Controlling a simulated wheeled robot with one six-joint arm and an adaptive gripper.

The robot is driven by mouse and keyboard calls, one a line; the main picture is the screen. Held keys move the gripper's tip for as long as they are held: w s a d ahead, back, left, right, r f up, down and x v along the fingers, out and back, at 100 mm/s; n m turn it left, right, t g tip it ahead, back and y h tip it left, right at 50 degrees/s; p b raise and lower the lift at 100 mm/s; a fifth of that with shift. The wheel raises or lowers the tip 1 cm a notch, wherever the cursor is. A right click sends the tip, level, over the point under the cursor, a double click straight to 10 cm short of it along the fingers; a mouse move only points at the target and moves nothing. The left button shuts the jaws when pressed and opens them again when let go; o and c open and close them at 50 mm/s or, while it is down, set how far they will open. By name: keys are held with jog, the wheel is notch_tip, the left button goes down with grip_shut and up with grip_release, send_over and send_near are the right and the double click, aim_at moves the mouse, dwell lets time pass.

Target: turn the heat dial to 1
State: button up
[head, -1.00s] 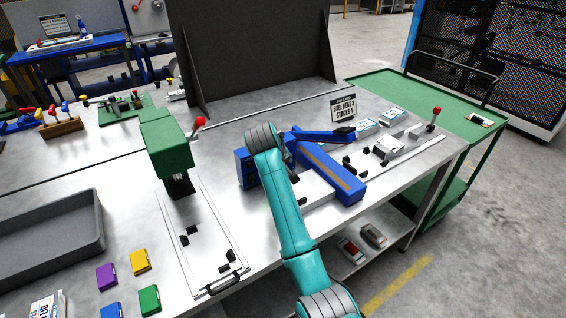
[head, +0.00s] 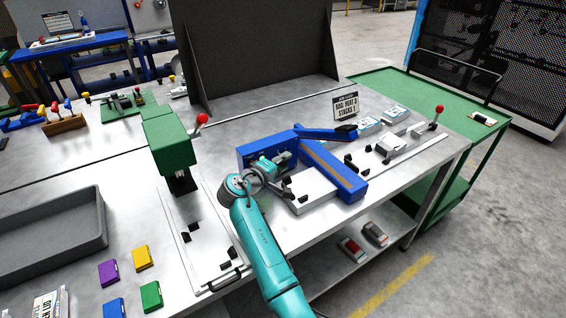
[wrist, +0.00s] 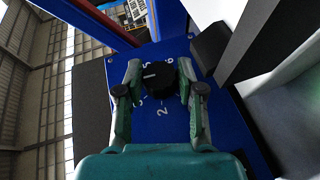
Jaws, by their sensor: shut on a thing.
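The heat dial (wrist: 160,78) is a black round knob on a blue panel (wrist: 172,125), seen in the wrist view. White numbers 2, 3, 5 and 6 show around it. Its white mark points left, between 3 and 5, where a finger covers the scale; no 1 is readable. My gripper (wrist: 158,76) has one finger on each side of the knob and is shut on it. In the head view my gripper (head: 284,160) is at the front of the blue sealer (head: 330,170), and hides the dial.
A blue lever arm (head: 322,133) stands raised above the sealer. A small sign (head: 346,106) behind it appears to read heat 3. A green press (head: 170,145) stands close left of my arm. A white block (head: 312,190) lies before the sealer.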

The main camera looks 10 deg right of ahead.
jog(key=shift+h, duration=0.3)
jog(key=o, duration=1.1)
jog(key=shift+o, duration=0.2)
jog(key=shift+a, duration=0.1)
jog(key=v, duration=1.2)
jog(key=shift+f, duration=0.1)
